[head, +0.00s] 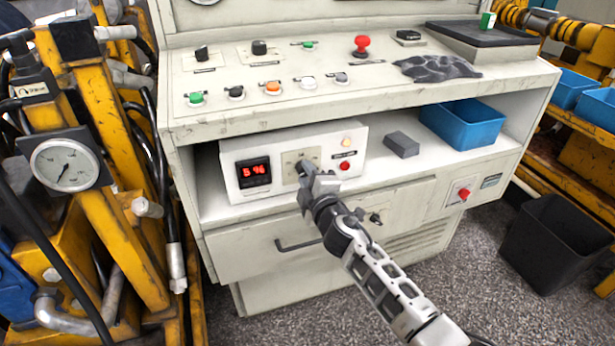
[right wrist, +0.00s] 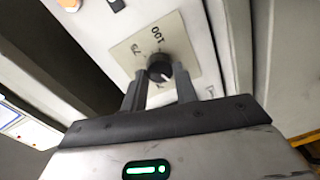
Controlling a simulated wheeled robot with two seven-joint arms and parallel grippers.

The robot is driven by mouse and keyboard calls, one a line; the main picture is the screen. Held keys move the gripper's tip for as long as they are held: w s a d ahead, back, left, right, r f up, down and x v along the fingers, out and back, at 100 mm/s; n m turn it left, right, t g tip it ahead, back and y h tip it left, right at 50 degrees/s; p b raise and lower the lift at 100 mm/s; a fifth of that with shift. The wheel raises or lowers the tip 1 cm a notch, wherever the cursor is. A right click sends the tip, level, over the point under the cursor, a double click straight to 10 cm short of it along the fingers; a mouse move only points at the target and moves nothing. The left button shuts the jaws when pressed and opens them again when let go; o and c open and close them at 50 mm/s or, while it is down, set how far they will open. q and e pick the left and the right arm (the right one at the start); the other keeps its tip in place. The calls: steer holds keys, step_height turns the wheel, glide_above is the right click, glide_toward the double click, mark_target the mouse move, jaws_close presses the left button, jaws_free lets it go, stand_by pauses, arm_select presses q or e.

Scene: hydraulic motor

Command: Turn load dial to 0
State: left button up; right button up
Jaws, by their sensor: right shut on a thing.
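The load dial is a small dark round knob (right wrist: 158,68) on a beige scale plate (right wrist: 150,47) in the right wrist view. The marks 100 and 75 show on the plate; the rest is hidden or unclear. My right gripper (right wrist: 160,88) has its two fingers on either side of the knob and is shut on it. In the head view the right gripper (head: 306,168) reaches the plate (head: 302,158) on the white control box (head: 263,145) and hides the knob. A red display (head: 255,171) left of the plate appears to read 596. My left gripper is not in view.
The box stands on a shelf under the console top (head: 360,95). A drawer handle (head: 297,245) sits below. Yellow machinery with a gauge (head: 64,165) stands left.

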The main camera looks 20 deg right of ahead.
steer(key=shift+f+n, duration=0.1)
steer(key=shift+n, duration=0.9)
steer(key=o, duration=1)
steer(key=shift+s, duration=0.1)
steer(key=s, duration=1)
steer(key=s+r, duration=0.1)
steer(key=s, duration=0.5)
steer(key=shift+d+p, duration=0.3)
steer(key=shift+w, duration=0.1)
